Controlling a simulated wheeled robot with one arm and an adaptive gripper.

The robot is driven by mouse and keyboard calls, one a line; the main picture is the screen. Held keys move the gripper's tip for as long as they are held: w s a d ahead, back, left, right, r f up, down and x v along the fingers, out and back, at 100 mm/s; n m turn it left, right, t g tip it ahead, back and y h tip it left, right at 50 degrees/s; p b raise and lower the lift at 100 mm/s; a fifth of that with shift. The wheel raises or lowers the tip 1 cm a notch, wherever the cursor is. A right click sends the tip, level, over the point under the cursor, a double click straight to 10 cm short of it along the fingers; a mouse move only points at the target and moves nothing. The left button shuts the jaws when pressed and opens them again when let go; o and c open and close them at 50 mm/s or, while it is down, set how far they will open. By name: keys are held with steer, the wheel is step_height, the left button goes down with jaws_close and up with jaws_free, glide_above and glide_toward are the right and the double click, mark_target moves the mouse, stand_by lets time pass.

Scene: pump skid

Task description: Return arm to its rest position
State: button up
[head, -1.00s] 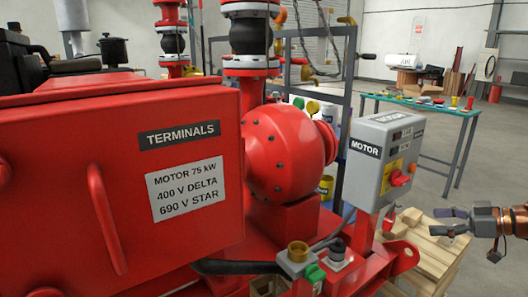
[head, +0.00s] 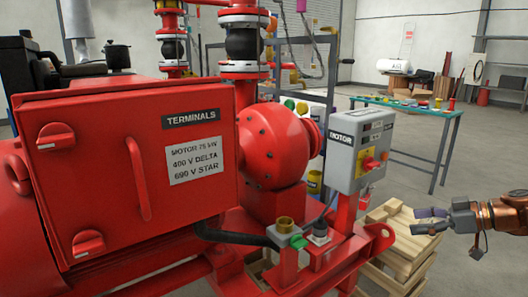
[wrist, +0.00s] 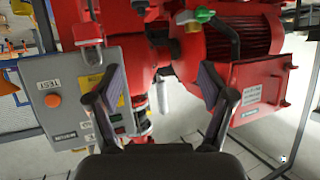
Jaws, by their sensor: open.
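My gripper (head: 430,221) is at the right edge of the head view, its two fingers spread apart with nothing between them. It is right of the grey motor control box (head: 360,150) and in front of the wooden pallets (head: 395,245), apart from the box in the picture. In the wrist view my gripper (wrist: 160,95) shows two open fingers with the red pump skid beyond them. The grey box (wrist: 65,105) is at the left there, and the red terminal box (wrist: 250,92) is at the right.
The red terminal box (head: 128,165) with rotary knobs and a handle fills the left of the head view. A red pump (head: 272,145) stands behind it. A green-topped table (head: 405,106) with small items is at the back right. Floor (head: 490,150) right of the table is clear.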

steer(key=s+a+r+g, duration=0.1)
steer(key=a+g, duration=0.2)
steer(key=a, duration=0.6)
steer(key=s+a+r+g, duration=0.1)
steer(key=s+a+g, duration=0.1)
steer(key=a, duration=0.8)
steer(key=s+a+f+m+g+h, duration=0.1)
steer(key=s+a+f+g+h, duration=0.2)
steer(key=s+a, duration=0.5)
steer(key=s+f+m+g+h, duration=0.1)
steer(key=s+f+m+h, duration=0.2)
steer(key=s, duration=0.4)
steer(key=s+d+f+m+g+h, duration=0.1)
steer(key=s+f+m+h, duration=0.1)
steer(key=s+f, duration=0.4)
steer(key=s+f+m+g+h, duration=0.1)
steer(key=s+f+m+h, duration=0.15)
steer(key=s, duration=0.55)
step_height(320, 180, up, 24)
steer(key=s+t+p, duration=0.1)
steer(key=p, duration=2.2)
steer(key=shift+r+m+p, duration=0.25)
steer(key=shift+m+p, duration=0.15)
steer(key=shift+m, duration=0.05)
